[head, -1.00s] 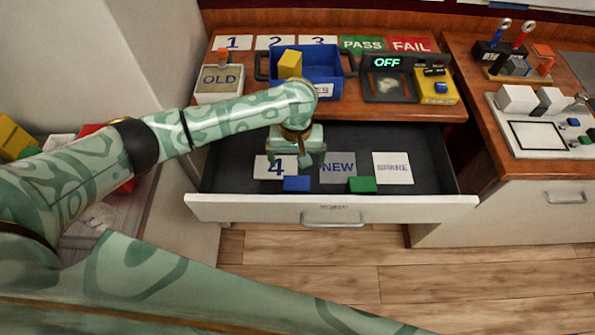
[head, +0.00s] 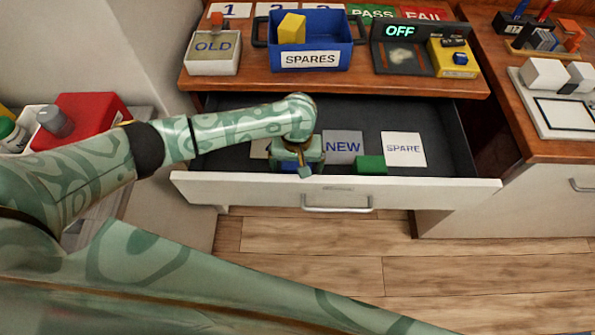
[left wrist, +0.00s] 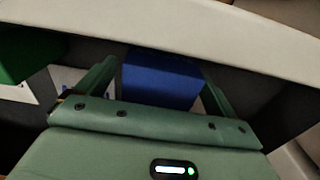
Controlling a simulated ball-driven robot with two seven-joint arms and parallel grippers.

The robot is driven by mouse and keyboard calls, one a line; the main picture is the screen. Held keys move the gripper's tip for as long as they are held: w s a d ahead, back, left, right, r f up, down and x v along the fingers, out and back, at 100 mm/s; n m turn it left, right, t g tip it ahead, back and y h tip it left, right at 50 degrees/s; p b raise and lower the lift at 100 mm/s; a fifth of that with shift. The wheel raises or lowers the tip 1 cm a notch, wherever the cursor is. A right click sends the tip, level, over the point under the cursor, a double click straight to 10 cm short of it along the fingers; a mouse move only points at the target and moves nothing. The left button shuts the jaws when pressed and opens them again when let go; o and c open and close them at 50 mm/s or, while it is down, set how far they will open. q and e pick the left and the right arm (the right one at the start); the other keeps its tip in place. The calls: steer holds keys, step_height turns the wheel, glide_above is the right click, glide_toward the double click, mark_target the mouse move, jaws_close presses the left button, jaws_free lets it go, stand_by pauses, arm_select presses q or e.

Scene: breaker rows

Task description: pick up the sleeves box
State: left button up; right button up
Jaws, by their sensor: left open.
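No label reading "sleeves" is legible. A small blue box (head: 289,167) lies in the open drawer near its front wall, mostly hidden by my left gripper (head: 302,168) in the head view. In the left wrist view the blue box (left wrist: 160,82) lies between the two spread fingers, one on each side. The left gripper is open, low over the box; whether the fingers touch it I cannot tell. A green box (head: 371,165) lies to the right, in front of the NEW and SPARE cards, and also shows in the left wrist view (left wrist: 28,55). My right gripper is not in view.
The drawer front (head: 420,192) stands close to the gripper. On the counter above are the blue SPARES bin (head: 346,55) with a yellow block (head: 291,28), the OLD box (head: 212,62) and a tester reading OFF (head: 403,58). The drawer's right side is clear.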

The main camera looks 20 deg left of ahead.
arm_select(q)
step_height(320, 180, down, 3)
steer(key=shift+b, duration=0.45)
steer(key=shift+r, duration=0.2)
steer(key=c, duration=1.3)
